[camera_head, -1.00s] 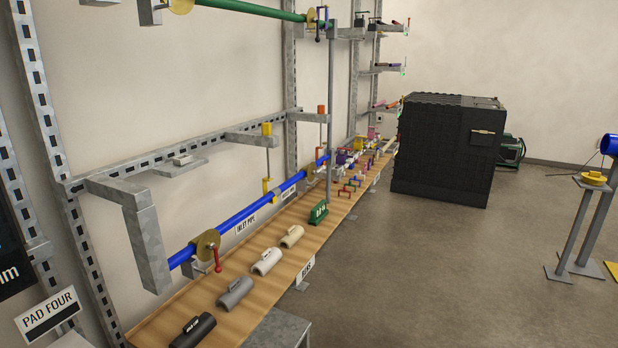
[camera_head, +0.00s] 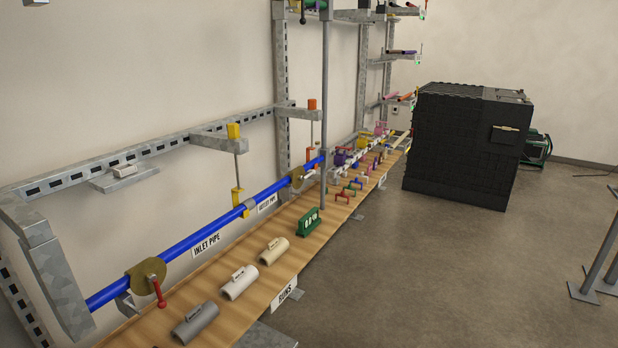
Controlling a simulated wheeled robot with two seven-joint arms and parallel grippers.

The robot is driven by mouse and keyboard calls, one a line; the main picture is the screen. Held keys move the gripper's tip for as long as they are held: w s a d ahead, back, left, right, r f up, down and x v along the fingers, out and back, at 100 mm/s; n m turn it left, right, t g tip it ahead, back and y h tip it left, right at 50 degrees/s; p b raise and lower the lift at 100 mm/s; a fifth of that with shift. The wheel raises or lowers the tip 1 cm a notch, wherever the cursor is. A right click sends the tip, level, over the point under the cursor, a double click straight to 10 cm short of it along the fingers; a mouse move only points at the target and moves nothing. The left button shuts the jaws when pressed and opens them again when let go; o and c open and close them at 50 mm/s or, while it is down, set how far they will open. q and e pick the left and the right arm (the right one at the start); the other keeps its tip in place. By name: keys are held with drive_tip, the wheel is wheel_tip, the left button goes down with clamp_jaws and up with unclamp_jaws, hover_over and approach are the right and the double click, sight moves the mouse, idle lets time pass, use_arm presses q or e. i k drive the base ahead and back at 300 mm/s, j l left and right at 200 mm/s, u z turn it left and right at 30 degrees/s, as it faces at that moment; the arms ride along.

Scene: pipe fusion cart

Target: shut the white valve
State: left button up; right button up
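I cannot make out a white valve for certain. Several small coloured fittings (camera_head: 352,189) crowd the far end of the wooden bench (camera_head: 335,226), too small to sort, with some pale ones among them. A blue pipe (camera_head: 190,241) labelled INLET PIPE runs along the wall above the bench. It carries a brass disc (camera_head: 146,272) with a red handle (camera_head: 158,294) hanging down at the near end, and a second brass disc (camera_head: 297,177) farther along. Neither of my grippers is in view.
A black cabinet (camera_head: 462,150) stands at the back right.

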sight(312, 172)
drive_tip(key=i+l+u, duration=0.1)
drive_tip(key=i, duration=0.35)
drive_tip(key=i+l+u, duration=0.1)
drive_tip(key=i, duration=0.35)
drive_tip(key=i+l+u, duration=0.1)
drive_tip(key=i, duration=0.35)
drive_tip(key=i+l+u, duration=0.1)
drive_tip(key=i+l, duration=0.15)
drive_tip(key=i, duration=0.2)
drive_tip(key=i+l+u, duration=0.1)
drive_tip(key=i+l, duration=0.15)
drive_tip(key=i, duration=0.2)
